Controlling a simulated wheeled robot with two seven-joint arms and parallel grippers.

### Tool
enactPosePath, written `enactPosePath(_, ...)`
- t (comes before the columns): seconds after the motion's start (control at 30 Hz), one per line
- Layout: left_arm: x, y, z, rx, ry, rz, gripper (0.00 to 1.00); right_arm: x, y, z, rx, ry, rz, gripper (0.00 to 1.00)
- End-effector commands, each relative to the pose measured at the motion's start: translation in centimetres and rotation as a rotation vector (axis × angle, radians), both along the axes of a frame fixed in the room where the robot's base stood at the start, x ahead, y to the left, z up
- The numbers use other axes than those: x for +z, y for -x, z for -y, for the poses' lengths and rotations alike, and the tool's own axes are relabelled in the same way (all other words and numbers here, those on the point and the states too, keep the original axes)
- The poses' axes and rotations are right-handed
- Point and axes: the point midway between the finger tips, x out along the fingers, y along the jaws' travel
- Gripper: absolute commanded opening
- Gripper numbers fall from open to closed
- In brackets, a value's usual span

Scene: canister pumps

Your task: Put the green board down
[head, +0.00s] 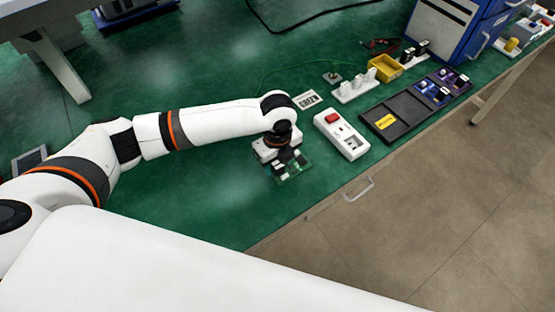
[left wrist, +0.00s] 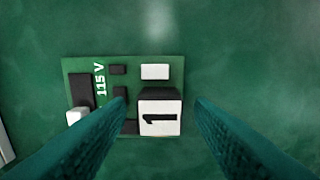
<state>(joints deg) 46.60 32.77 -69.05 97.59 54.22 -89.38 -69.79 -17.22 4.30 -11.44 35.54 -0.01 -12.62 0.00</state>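The green board (head: 294,172) is under my left gripper (head: 284,160) in the head view, at the green table's surface near its front edge. The two fingers stand on either side of this block, with a visible gap on each side. The left gripper is open. The fingers hide the board's lower corners. My right gripper is not in view.
Behind are a yellow bin (head: 385,68) and a blue cabinet (head: 440,35). The table left of the gripper is clear.

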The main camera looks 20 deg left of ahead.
Motion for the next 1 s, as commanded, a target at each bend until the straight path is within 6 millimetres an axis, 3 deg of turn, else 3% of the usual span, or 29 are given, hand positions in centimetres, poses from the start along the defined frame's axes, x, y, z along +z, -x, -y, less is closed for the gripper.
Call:
enactPosePath(0.27, 0.6, -0.1, 0.0, 0.0, 0.0, 0.002, 0.48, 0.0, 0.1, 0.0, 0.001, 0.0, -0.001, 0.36)
enactPosePath(0.37, 1.8, -0.1, 0.0, -0.001, 0.002, 0.003, 0.48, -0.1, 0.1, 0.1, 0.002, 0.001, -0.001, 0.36)
enactPosePath(0.8, 10.6, -0.1, 0.0, 0.0, 0.001, 0.004, 0.48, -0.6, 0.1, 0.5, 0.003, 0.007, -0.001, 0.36)
enactPosePath(1.0, 12.2, 0.0, 0.0, 0.0, 0.001, 0.001, 0.48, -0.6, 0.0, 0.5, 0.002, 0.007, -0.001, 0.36)
